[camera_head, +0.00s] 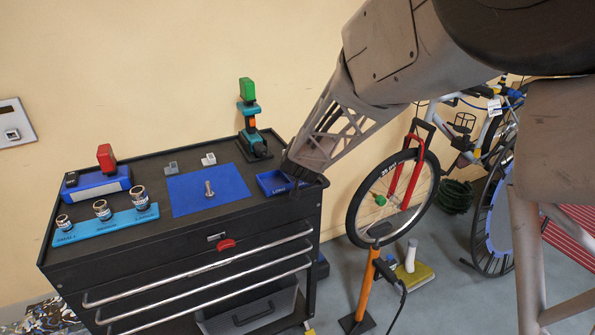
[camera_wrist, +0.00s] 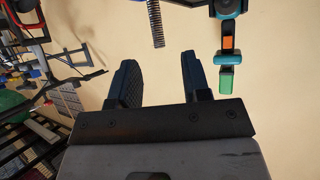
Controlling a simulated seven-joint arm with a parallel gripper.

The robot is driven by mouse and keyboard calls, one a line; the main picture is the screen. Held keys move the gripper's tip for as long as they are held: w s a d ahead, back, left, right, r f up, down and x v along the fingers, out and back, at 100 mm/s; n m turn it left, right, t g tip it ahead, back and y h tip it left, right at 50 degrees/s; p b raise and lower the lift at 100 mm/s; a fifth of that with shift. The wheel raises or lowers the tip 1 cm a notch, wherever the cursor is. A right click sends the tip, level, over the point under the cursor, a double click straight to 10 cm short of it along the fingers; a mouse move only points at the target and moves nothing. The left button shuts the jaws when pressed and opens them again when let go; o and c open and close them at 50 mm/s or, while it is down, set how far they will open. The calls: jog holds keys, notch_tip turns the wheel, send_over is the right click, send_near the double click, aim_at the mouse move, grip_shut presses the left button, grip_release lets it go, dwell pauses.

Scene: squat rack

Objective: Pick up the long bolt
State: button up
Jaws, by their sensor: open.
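A silver long bolt (camera_head: 209,189) stands upright on a blue mat (camera_head: 235,180) in the middle of the black tool cabinet's top. A blue tray marked "LONG" (camera_head: 270,184) lies to its right. My gripper (camera_head: 293,173) is at the right end of the cabinet top, by the tray and well to the right of the bolt; its fingertips are hard to make out there. In the wrist view my gripper (camera_wrist: 160,78) is open, with only bare wall between its two dark fingers. The bolt does not show in the wrist view.
A blue rack (camera_head: 105,227) with three silver sockets and a red-topped blue holder (camera_head: 103,183) fill the cabinet's left. A teal and black tool with a green top (camera_head: 249,115) stands back right. A bicycle (camera_head: 395,195) stands right.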

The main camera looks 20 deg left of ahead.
jog(key=shift+w+a+f, duration=0.1)
jog(key=shift+w+f, duration=0.05)
jog(key=shift+w, duration=0.1)
jog(key=shift+x, duration=2.5)
grip_shut()
